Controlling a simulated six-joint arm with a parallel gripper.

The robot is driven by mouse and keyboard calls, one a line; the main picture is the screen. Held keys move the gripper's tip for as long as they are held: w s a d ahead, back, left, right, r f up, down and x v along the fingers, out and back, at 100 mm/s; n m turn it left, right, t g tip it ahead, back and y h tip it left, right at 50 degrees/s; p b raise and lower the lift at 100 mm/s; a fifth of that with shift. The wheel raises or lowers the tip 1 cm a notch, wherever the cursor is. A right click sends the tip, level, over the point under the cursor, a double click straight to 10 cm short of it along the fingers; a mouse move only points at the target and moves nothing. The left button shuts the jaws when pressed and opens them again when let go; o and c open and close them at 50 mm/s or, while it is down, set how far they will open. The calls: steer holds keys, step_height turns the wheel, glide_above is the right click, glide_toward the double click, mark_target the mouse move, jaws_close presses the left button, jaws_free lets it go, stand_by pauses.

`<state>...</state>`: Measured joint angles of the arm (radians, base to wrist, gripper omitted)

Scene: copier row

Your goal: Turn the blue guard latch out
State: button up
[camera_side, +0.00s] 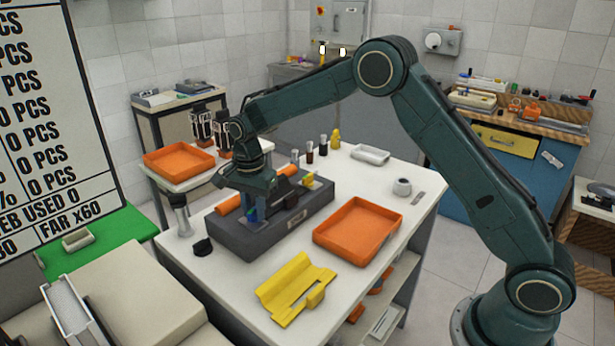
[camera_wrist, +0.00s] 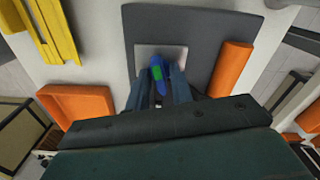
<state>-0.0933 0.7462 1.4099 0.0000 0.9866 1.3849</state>
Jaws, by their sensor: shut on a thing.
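The blue guard latch (camera_wrist: 156,68) shows between my fingertips in the wrist view, with a green patch beside it. It sits on a light plate (camera_wrist: 173,52) on a dark grey block. My gripper (camera_wrist: 160,85) points down and is shut on the blue latch. The fingers hide the latch's lower part, so its exact angle is hard to tell.
An orange roller (camera_wrist: 231,68) lies beside the latch plate. An orange tray (camera_side: 358,228) stands right of the base, and a yellow cover (camera_side: 295,288) lies in front. Another orange tray (camera_side: 180,160) is behind left.

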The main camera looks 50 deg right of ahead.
steer(key=shift+r+n, duration=0.15)
steer(key=shift+n, duration=1.75)
steer(key=n, duration=0.3)
steer(key=shift+w+r+n, duration=0.1)
steer(key=shift+n, duration=3.4)
